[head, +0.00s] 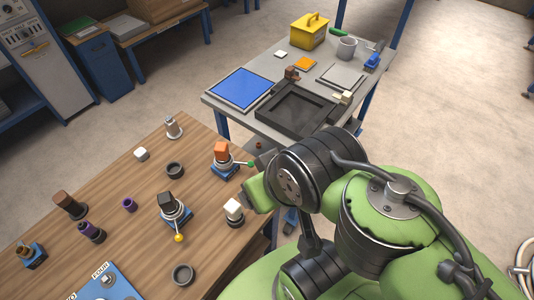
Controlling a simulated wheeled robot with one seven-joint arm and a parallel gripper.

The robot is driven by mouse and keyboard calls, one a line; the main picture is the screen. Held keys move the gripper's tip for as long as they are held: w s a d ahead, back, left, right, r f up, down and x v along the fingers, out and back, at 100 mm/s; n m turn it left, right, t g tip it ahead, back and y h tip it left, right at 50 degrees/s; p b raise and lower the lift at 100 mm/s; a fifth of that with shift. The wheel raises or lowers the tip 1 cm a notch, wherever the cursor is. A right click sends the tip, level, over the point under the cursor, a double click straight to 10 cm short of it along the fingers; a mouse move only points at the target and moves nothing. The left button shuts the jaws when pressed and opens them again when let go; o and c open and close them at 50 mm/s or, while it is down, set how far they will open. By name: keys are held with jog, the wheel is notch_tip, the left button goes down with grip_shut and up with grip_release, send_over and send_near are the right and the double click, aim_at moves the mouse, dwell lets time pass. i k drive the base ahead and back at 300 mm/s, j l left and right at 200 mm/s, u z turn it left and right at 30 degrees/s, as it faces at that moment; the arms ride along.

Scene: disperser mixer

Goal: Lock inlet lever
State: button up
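Two small lever units stand on the wooden table. One has an orange block (221,148) on a round grey body with a blue base, and its lever ends in a green knob (250,164) pointing right. The other has a dark block (166,200) on a similar blue base (176,216), and its lever ends in a yellow knob (179,238) pointing to the front. I cannot tell which is the inlet lever. My gripper (260,196) is close to the green knob, at the table's right edge. Its fingers are not clear, and contact cannot be told.
A white-topped piece (234,209) stands near the right edge of the wooden table (112,190). Dark rings (182,275), a white cube (141,154) and several small parts are spread around. Behind, a grey table holds a black tray (292,112) and a yellow box (309,34).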

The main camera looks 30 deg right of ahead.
aim_at(250, 165)
jog(key=z, duration=0.3)
jog(key=l+u, duration=0.15)
jog(key=u, duration=0.25)
jog(key=l+u, duration=0.15)
jog(key=u, duration=0.2)
jog(key=k+l+u, duration=0.1)
jog(key=u, duration=0.3)
jog(key=k+l+u, duration=0.1)
jog(key=u, duration=0.25)
jog(key=l, duration=0.1)
